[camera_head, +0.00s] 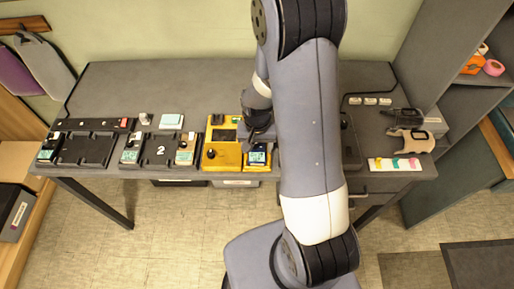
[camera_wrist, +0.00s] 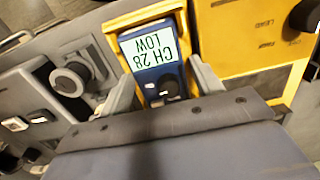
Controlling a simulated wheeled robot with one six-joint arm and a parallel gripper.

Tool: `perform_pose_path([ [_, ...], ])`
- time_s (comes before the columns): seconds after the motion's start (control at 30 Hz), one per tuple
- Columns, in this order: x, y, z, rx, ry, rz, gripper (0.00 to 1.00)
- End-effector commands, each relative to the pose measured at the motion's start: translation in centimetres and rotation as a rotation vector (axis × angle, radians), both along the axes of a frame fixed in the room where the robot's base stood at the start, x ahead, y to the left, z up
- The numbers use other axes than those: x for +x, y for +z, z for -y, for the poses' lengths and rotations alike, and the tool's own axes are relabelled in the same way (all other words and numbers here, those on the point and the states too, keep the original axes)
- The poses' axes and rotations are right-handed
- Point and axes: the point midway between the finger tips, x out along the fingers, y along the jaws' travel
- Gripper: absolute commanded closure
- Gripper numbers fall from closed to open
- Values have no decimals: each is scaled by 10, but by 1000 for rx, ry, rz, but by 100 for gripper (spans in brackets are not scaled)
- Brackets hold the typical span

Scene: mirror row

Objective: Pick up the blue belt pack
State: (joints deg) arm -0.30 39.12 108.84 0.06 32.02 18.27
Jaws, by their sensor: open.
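The blue belt pack (camera_wrist: 168,77) stands in a slot of a yellow dock (camera_wrist: 252,36) in the wrist view. Its pale screen reads "CH 28 LOW", upside down in this view. In the head view the blue belt pack (camera_head: 258,158) shows at the front right of the yellow dock (camera_head: 222,161). My gripper (camera_wrist: 163,84) is open, with one grey finger on each side of the pack. I cannot tell whether the fingers touch it. In the head view my gripper (camera_head: 260,136) is just behind the pack and partly hidden by my arm.
Black docks with other packs stand left of the yellow dock, one marked "2" (camera_head: 160,149). Grey handheld devices (camera_head: 411,141) and a white card with coloured pieces (camera_head: 394,164) lie at the table's right. My arm hides the table's middle right. The back left of the table (camera_head: 110,85) is clear.

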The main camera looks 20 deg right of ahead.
Motion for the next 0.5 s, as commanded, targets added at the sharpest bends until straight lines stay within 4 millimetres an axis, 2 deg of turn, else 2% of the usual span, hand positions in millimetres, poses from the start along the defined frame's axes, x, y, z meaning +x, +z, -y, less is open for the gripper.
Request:
perform_pose_path([
  [0.1, 0, 0, 0, 0, 0, 0, 39],
  [0.5, 0, 0, 0, 0, 0, 0, 72],
])
